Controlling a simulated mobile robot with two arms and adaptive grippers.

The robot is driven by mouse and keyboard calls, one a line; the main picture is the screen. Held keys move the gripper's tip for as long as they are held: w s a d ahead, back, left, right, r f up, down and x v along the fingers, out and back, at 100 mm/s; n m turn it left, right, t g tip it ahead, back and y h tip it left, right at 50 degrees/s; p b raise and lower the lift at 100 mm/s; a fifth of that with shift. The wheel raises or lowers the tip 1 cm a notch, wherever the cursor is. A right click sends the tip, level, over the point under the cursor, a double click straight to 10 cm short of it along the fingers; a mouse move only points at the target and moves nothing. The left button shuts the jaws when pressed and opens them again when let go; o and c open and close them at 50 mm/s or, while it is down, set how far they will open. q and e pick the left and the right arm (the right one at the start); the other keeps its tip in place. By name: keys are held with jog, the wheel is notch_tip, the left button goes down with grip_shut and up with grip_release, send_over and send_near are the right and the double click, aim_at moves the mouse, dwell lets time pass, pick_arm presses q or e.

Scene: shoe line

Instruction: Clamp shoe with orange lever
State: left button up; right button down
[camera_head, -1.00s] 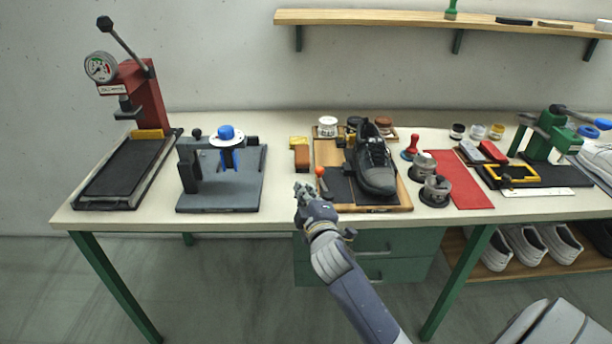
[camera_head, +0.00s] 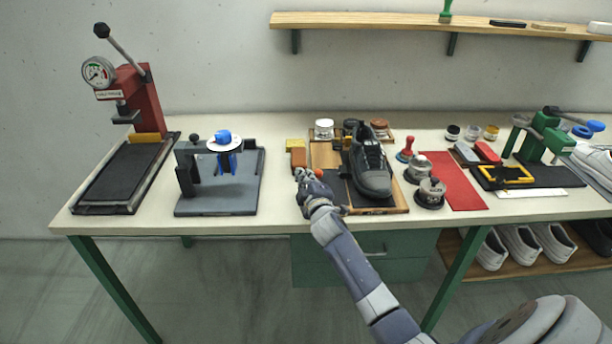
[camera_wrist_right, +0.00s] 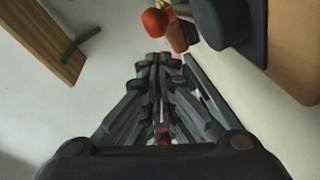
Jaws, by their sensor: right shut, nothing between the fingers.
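A dark shoe (camera_head: 371,168) sits on a wooden board (camera_head: 398,200) with a dark plate in the middle of the table. The orange ball of the lever (camera_head: 319,172) is at the left front of the board. My left gripper is not in view.
An orange-brown block (camera_head: 298,157) is right behind my gripper. Metal-topped jars (camera_head: 430,192) and a red mat (camera_head: 457,180) lie right of the shoe. A grey fixture with a blue knob (camera_head: 222,137) and a red press (camera_head: 143,100) stand left.

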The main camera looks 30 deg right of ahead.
jog(key=shift+d+f, duration=0.15)
jog(key=shift+d, duration=0.05)
jog(key=shift+d+f, duration=0.1)
jog(key=shift+d, duration=0.6)
